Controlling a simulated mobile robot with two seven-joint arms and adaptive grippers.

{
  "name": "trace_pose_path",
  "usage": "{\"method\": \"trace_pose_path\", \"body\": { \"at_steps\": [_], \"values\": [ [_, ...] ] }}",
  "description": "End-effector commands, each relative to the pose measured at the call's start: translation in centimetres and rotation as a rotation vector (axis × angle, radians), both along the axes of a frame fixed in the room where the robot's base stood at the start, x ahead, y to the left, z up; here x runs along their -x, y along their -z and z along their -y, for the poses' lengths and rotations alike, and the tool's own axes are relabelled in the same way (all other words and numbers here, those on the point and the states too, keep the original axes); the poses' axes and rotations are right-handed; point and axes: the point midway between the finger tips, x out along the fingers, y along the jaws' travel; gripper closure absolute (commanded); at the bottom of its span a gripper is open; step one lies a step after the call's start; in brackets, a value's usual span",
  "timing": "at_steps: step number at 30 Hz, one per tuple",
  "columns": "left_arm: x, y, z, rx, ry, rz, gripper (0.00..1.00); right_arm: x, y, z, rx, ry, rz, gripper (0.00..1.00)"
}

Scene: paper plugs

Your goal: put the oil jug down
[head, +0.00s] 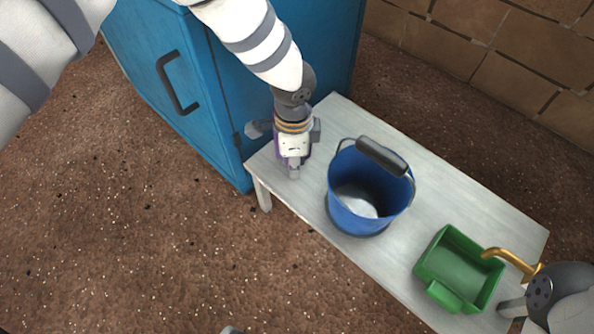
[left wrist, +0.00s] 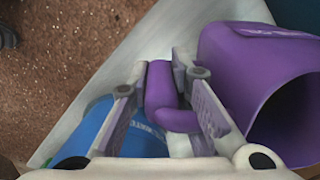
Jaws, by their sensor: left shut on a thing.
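My left gripper (head: 293,170) is over the left end of the pale bench (head: 470,212). In the left wrist view, its two fingers (left wrist: 160,100) are shut on the handle of the purple oil jug (left wrist: 240,70). The jug's wide dark mouth faces the lower right of that view. In the head view, the gripper hides nearly all of the jug, leaving only purple slivers (head: 278,150). I cannot tell whether its base touches the bench. My right gripper (head: 512,308) is partly in view at the lower right; its jaws are unclear.
A blue bucket (head: 350,205) with a dark grip stands mid-bench. A green bin (head: 437,262) and a brass pipe (head: 512,260) are further right. A blue cabinet (head: 160,110) stands behind the left end. A blue thing with white lettering (left wrist: 130,135) is beside the left wrist's fingers.

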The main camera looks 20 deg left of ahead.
Motion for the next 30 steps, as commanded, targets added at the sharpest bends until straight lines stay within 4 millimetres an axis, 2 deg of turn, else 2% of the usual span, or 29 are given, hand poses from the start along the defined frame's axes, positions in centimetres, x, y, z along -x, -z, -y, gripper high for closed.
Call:
{"method": "trace_pose_path", "body": {
  "at_steps": [5,9,20,21,23,30],
  "values": [
    [-1.3,1.8,-0.5,0.002,-0.001,0.001,1.00,0.3,1.0,-0.1,-0.001,-0.001,-0.017,1.00],
    [-1.1,4.4,-0.4,0.001,0.001,0.000,1.00,0.7,1.5,-0.1,-0.003,-0.002,-0.032,1.00],
    [-1.1,4.7,-0.4,0.001,0.001,0.004,1.00,0.7,1.5,-0.1,-0.003,-0.002,-0.033,1.00],
    [-1.1,4.6,-0.4,0.001,0.001,0.004,0.75,0.7,1.5,-0.1,-0.003,-0.002,-0.033,1.00],
    [-1.1,4.6,-0.4,0.001,0.001,0.004,0.62,0.7,1.5,-0.1,-0.003,-0.002,-0.033,1.00],
    [-1.1,4.6,-0.4,0.001,0.000,0.004,0.62,0.7,1.5,-0.1,-0.003,-0.002,-0.033,1.00]
  ]
}}
